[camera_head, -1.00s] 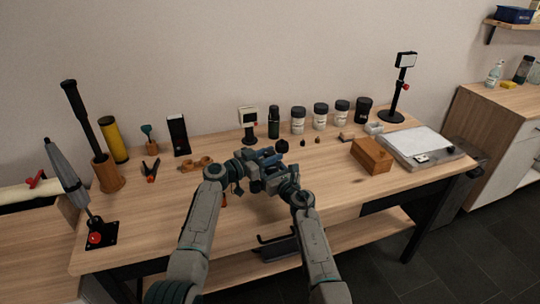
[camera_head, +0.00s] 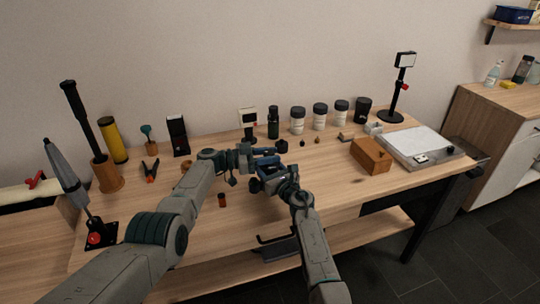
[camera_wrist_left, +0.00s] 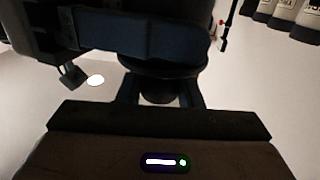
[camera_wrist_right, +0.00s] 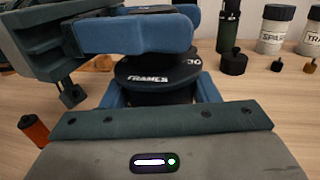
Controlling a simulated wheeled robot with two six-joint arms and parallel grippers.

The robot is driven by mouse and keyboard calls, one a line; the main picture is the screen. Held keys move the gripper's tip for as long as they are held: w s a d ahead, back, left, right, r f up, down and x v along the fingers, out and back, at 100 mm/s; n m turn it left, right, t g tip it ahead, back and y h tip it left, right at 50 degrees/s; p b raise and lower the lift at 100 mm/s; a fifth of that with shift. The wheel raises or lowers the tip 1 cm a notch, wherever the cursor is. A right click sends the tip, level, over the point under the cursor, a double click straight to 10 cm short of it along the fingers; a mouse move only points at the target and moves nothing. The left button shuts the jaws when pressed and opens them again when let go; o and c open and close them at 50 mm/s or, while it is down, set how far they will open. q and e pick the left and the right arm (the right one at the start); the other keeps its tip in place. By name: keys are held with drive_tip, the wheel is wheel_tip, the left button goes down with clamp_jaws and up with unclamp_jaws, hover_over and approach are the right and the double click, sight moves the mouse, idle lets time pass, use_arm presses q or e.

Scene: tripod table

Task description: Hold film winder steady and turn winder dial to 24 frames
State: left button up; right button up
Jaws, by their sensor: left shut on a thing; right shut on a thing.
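The film winder is almost hidden between my grippers in the head view. In the right wrist view its black dial (camera_wrist_right: 158,72) shows white lettering reading "FRAMES" and a partly hidden number at the right that looks like 30. My right gripper (camera_wrist_right: 160,92) is shut on the winder, its blue fingers either side of a black part under the dial. My left gripper (camera_head: 262,153) is also shut on the winder, reaching in from the left. In the left wrist view a dark round part (camera_wrist_left: 160,92) sits between its fingers. The dial's exact setting cannot be read.
A small orange-red cylinder (camera_head: 222,200) stands near my left forearm. A black round piece (camera_head: 281,146) stands just behind the grippers. Bottles and jars (camera_head: 320,117) line the back. A wooden box (camera_head: 371,155) and light panel (camera_head: 420,143) are at the right. The front right tabletop is clear.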

idle(0.4)
use_arm(q)
drive_tip(key=o, duration=1)
drive_tip(key=shift+a, duration=0.1)
drive_tip(key=shift+c, duration=0.2)
drive_tip(key=s+a, duration=0.2)
drive_tip(key=a, duration=0.9)
drive_tip(key=shift+a, duration=0.4)
